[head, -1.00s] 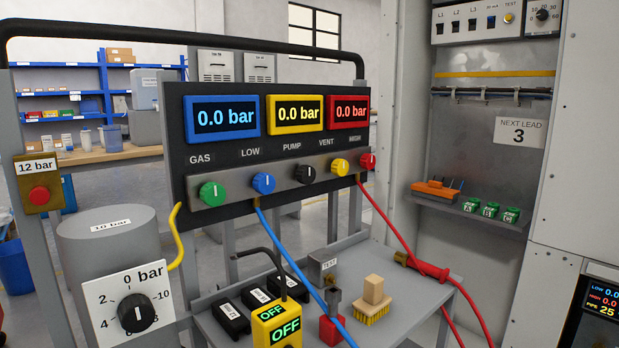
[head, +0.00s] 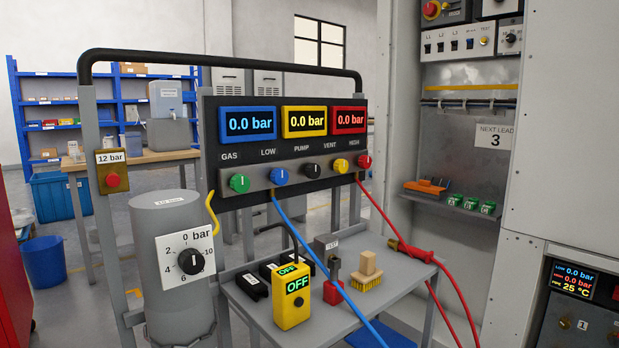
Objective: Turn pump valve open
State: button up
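The pump valve (head: 313,170) is a small black knob in the middle of a row of coloured knobs, on a grey strip under the black gauge panel (head: 210,135). The PUMP label is above it. Its pointer is too small to read surely. The green GAS (head: 240,183) and blue LOW (head: 279,176) knobs are to its left; the yellow VENT (head: 340,167) and red HIGH (head: 365,161) knobs are to its right. The blue, yellow and red displays above all read 0.0 bar. My gripper is not in view.
A black bar (head: 220,58) arches over the panel. Below stands a grey bench (head: 400,305) with a yellow box (head: 292,308) reading OFF and a brush (head: 368,270). Blue and red hoses hang in front. A grey tank (head: 172,225) with a dial is at left, a cabinet (head: 455,215) at right.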

aim_at(312, 172)
jog(key=u, duration=1.05)
jog(key=i, duration=0.45)
jog(key=z, duration=0.85)
